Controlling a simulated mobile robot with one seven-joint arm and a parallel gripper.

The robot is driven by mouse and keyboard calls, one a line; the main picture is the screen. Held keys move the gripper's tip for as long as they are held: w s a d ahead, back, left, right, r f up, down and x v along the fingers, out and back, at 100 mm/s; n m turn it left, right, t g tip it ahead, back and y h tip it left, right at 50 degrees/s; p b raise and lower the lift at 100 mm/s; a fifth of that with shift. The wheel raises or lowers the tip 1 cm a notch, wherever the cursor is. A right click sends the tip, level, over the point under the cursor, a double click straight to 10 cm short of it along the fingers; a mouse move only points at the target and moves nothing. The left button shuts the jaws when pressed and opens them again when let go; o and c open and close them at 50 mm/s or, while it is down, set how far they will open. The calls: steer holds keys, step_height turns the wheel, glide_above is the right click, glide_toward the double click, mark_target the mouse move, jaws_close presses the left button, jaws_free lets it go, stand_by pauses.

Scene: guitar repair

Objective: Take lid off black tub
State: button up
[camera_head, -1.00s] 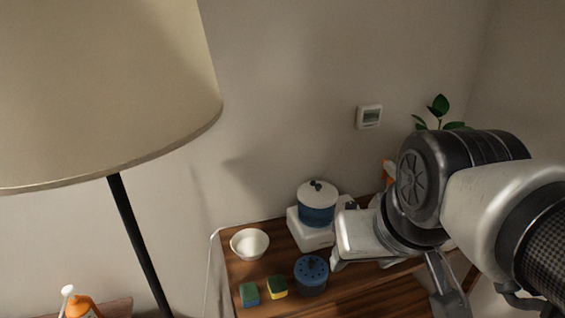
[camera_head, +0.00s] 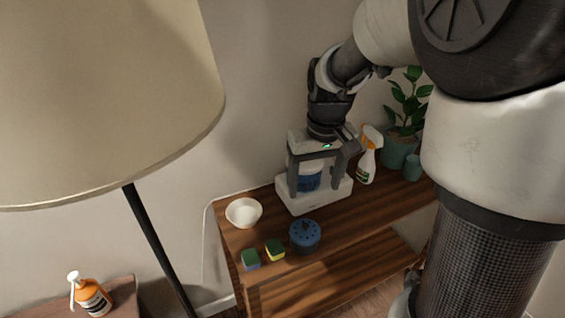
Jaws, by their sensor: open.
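A blue tub (camera_head: 308,181) stands on a white box on the wooden shelf unit. Its white lid with a dark knob, seen earlier, is now mostly hidden by my gripper. My gripper (camera_head: 314,186) points down over this tub, open, with one finger on each side of it in the picture. I cannot tell whether the fingers touch it. A second tub, dark with a blue perforated top (camera_head: 305,234), stands in front on the wood, apart from my gripper. No plainly black tub shows.
The white box (camera_head: 322,203) is under the blue tub. A white bowl (camera_head: 243,212), a left sponge (camera_head: 251,259) and a right sponge (camera_head: 275,249) are to the left. A spray bottle (camera_head: 367,160) and a potted plant (camera_head: 400,150) stand right. A lamp (camera_head: 105,100) fills the left.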

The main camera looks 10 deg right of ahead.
steer(key=b, duration=0.2)
glide_above(306, 226)
steer(key=f, duration=1)
steer(key=shift+s+d+f, duration=0.2)
steer(key=shift+d+f, duration=0.1)
steer(key=shift+f, duration=0.05)
steer(key=shift+w+a+f, duration=0.15)
steer(key=shift+f, duration=1.2)
steer(key=shift+w+a+f, duration=0.15)
steer(key=shift+f, duration=1.15)
steer(key=shift+c, duration=0.3)
steer(key=c, duration=1.1)
steer(key=shift+s+b, duration=0.15)
steer(key=shift+b, duration=0.15)
jaws_close()
